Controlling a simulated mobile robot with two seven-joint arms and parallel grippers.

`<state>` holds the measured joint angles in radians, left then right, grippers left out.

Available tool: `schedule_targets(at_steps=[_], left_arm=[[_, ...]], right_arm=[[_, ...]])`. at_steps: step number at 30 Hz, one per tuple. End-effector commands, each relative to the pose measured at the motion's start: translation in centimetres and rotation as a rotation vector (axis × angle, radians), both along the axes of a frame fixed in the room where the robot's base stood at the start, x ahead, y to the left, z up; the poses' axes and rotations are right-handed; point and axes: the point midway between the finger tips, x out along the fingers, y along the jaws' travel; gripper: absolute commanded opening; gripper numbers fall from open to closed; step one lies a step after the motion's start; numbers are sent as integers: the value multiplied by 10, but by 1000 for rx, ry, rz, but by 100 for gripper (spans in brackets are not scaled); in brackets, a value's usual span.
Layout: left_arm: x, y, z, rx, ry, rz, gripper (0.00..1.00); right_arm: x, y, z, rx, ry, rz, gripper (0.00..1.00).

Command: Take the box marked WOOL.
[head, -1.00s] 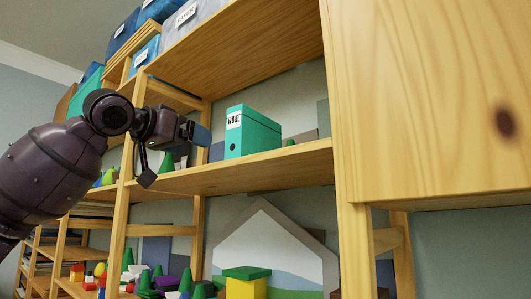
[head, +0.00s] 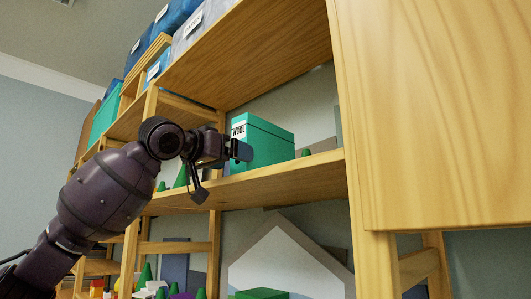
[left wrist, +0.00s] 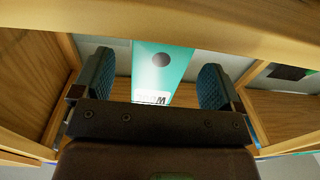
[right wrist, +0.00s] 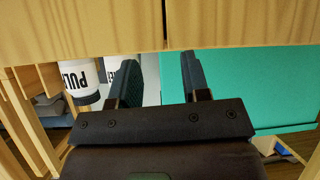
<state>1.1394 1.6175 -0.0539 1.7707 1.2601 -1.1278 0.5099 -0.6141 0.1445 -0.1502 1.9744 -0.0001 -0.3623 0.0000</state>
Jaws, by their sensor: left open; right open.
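The teal box marked WOOL (head: 268,144) stands upright on the middle shelf, its white label on the front end. My left gripper (head: 240,150) is in front of that end and partly covers it in the head view. In the left wrist view the WOOL box (left wrist: 165,65) shows upside down, lined up between the two spread fingers of my left gripper (left wrist: 156,72), with a gap on each side. I cannot tell whether the fingertips reach past its front. My right gripper (right wrist: 158,72) is open and empty in the right wrist view, and is out of the head view.
The middle shelf board (head: 285,178) runs just below my left gripper, with another board (head: 255,60) above. A wooden cabinet panel (head: 440,110) stands at right. Green cones stand on the shelf near the box. A white container lettered PUL (right wrist: 80,80) and a teal surface (right wrist: 240,85) are near my right gripper.

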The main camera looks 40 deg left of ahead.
Motion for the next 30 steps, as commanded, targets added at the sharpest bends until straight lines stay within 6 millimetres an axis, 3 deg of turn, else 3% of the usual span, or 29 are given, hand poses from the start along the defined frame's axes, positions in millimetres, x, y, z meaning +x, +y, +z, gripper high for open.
schedule_targets(at_steps=[6, 10, 20, 30], left_arm=[[27, -1, 8, 0, 2, -2, 92], [42, -1, 7, -1, 1, -1, 92], [48, -1, 5, 0, 0, 0, 92], [48, -1, 5, 0, 0, 0, 42]], right_arm=[[0, 0, 16, 0, 2, 1, 43], [-3, 0, 16, 2, 11, -1, 43], [-8, 0, 10, 5, 27, -6, 43], [-6, 1, 13, 4, 20, -5, 43]])
